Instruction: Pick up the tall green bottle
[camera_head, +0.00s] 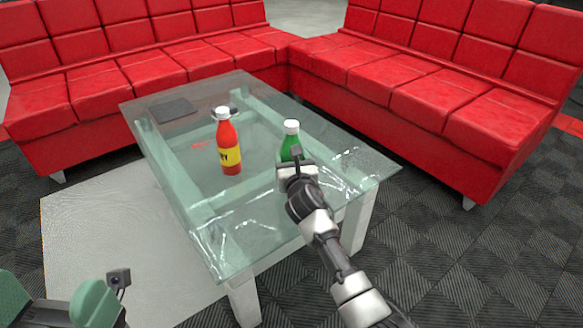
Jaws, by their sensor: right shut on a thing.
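The tall green bottle (290,141) with a white cap stands upright over the right part of the glass table (256,205). My right gripper (292,165) is shut on the green bottle, reaching it from the front. The gripper and wrist hide the bottle's lower part, so I cannot tell whether its base touches the glass. My left gripper is not in view.
A red bottle (228,145) with a yellow label and white cap stands left of the green one. Red sofas (420,85) border the table's far sides.

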